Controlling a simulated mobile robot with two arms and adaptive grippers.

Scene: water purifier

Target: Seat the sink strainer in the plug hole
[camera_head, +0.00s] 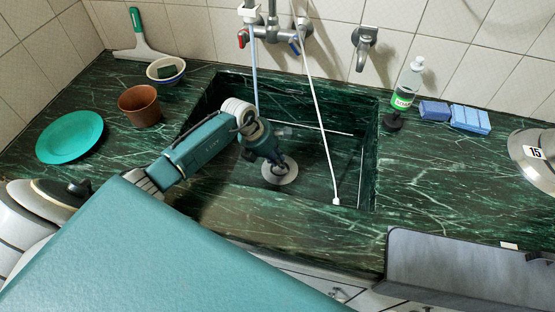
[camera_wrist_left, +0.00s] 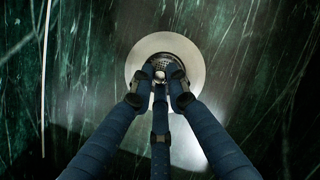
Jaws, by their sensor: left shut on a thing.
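My left gripper (camera_head: 277,166) reaches down into the green marble sink (camera_head: 320,175). Its fingers are shut on the sink strainer. In the left wrist view, the strainer (camera_wrist_left: 160,66) shows as a small perforated metal piece between the fingertips (camera_wrist_left: 160,78). It lies in line with the middle of the round, pale metal plug hole ring (camera_wrist_left: 140,62), which also shows at the sink bottom in the head view (camera_head: 287,178). The fingers hide part of the strainer and ring. I cannot tell whether the strainer is above the hole or resting in it. My right gripper is not in view.
A tap (camera_head: 270,33) stands behind the sink, with thin white tubes (camera_head: 319,120) running into the basin. A brown pot (camera_head: 140,106), bowl (camera_head: 166,72) and teal plate (camera_head: 70,137) stand left. A soap bottle (camera_head: 406,85) and blue sponges (camera_head: 470,119) stand right.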

